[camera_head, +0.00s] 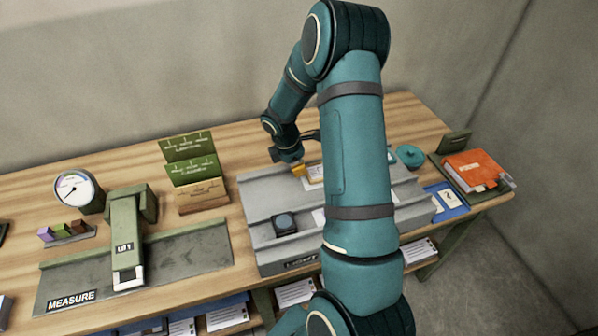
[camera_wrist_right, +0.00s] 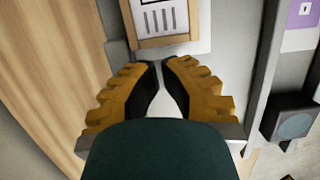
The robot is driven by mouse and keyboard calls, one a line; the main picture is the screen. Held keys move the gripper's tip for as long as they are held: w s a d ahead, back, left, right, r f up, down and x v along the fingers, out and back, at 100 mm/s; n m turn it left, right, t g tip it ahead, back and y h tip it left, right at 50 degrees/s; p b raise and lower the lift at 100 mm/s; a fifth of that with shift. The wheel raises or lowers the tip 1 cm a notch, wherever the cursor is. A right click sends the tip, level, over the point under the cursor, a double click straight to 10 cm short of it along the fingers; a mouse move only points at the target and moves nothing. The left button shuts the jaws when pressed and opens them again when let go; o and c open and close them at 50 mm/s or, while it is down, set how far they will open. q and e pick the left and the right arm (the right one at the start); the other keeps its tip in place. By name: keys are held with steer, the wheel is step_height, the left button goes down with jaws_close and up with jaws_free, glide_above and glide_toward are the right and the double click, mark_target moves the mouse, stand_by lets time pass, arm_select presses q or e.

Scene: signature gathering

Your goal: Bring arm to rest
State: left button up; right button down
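My right arm (camera_head: 355,150) rises from the bottom of the head view and bends down over the grey sloped tray labelled LIGHT (camera_head: 265,255). My right gripper (camera_head: 300,170) is low over the tray's back part, by a framed card (camera_head: 314,173). In the right wrist view its yellow fingers (camera_wrist_right: 160,66) come nearly together, with a thin gap and no object seen between them. The tips are just by the lower edge of the card's wooden frame (camera_wrist_right: 165,41); contact cannot be told. My left gripper is not in view.
A dark block with a round blue top (camera_head: 284,223) sits on the tray. Green card holders (camera_head: 190,170), a green stamping device (camera_head: 126,240) and a dial (camera_head: 75,190) stand left. A teal round object (camera_head: 410,156) and orange book (camera_head: 475,170) lie right. Walls close the back and right.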

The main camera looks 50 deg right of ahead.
steer(key=v, duration=0.9)
steer(key=shift+r, duration=0.25)
